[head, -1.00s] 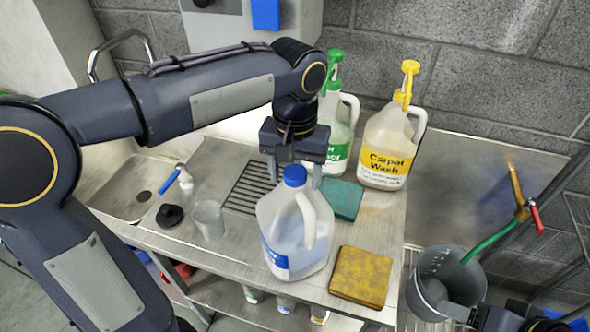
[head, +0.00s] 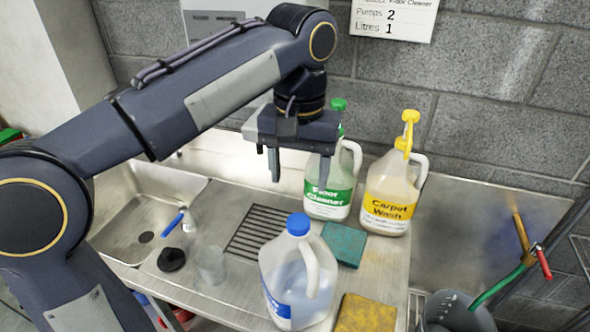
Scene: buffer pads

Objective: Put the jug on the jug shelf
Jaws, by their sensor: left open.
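My left gripper (head: 298,172) is open and empty. It hangs fingers down, above and behind the blue cap and apart from it, partly in front of the Floor Cleaner bottle. My right gripper is out of view. A small clear cup (head: 211,266) stands left of the jug. I cannot tell which surface is the jug shelf.
Floor Cleaner (head: 328,200) and Carpet Wash (head: 388,200) pump bottles stand behind. A green pad (head: 343,244) and yellow pad (head: 366,315) lie right of the jug. A grey bucket (head: 455,312) is lower right.

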